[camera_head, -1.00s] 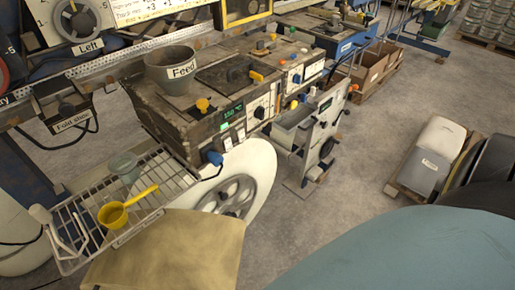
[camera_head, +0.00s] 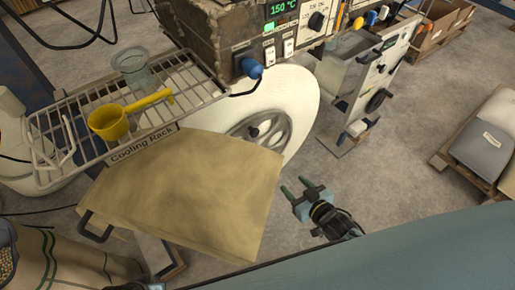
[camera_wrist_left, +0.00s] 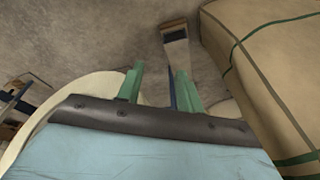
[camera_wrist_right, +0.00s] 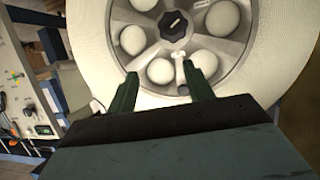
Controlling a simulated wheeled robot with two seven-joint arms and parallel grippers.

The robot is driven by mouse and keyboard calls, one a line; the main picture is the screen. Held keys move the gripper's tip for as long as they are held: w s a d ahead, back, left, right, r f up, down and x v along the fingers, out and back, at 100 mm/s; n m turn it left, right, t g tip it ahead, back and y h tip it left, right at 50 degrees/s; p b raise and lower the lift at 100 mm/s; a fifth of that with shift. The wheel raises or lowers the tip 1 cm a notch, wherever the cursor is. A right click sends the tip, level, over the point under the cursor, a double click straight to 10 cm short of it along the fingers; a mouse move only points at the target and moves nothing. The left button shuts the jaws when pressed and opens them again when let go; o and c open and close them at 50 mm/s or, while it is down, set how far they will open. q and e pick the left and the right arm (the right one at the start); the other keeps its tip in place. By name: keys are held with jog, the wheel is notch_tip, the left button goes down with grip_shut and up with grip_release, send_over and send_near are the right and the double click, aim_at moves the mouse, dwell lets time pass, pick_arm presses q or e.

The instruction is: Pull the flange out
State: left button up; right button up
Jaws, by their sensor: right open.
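The flange (camera_head: 272,124) is a grey spoked disc with a black centre knob, set in the side of a large white roll (camera_head: 300,95). In the right wrist view the flange (camera_wrist_right: 208,50) is close ahead, with its round holes and black knob (camera_wrist_right: 175,27) at the top. My right gripper (camera_head: 296,187) is open and empty, below and right of the flange in the head view. Its green fingertips (camera_wrist_right: 160,70) appear across the flange's lower part, but contact does not show. My left gripper (camera_wrist_left: 157,80) is open and empty, facing the floor beside a tan sack.
The cooling rack (camera_head: 48,130) holds a yellow scoop (camera_head: 112,122) and a clear cup (camera_head: 133,70). A metal cart (camera_head: 350,75) stands right of the roll.

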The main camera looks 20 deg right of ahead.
jog(key=w+a+r+n+t+y+b, duration=0.1)
jog(key=w+a+r+t+y+b, duration=0.25)
jog(key=r, duration=0.35)
pick_arm(q)
notch_tip(320, 180, up, 11)
jog(key=d+t+b, duration=0.1)
jog(key=b, duration=0.2)
pick_arm(e)
send_near(256, 134)
jog(key=shift+h, duration=0.25)
jog(key=x, duration=0.4)
jog(key=shift+a+r, duration=0.15)
jog(key=b+x, duration=0.1)
jog(key=x, duration=0.3)
jog(key=shift+w+b, duration=0.2)
jog(key=shift+b, duration=0.15)
pick_arm(q)
jog(key=w+d+r+t+h, duration=0.1)
jog(key=w+d+r+t, duration=0.2)
jog(key=w+t, duration=0.2)
jog(key=shift+w+d+r+h, duration=0.2)
jog(key=shift+w+h, duration=0.2)
jog(key=shift+w, duration=0.85)
pick_arm(e)
jog(key=shift+w+a, duration=0.2)
jog(key=shift+w, duration=0.2)
grip_shut()
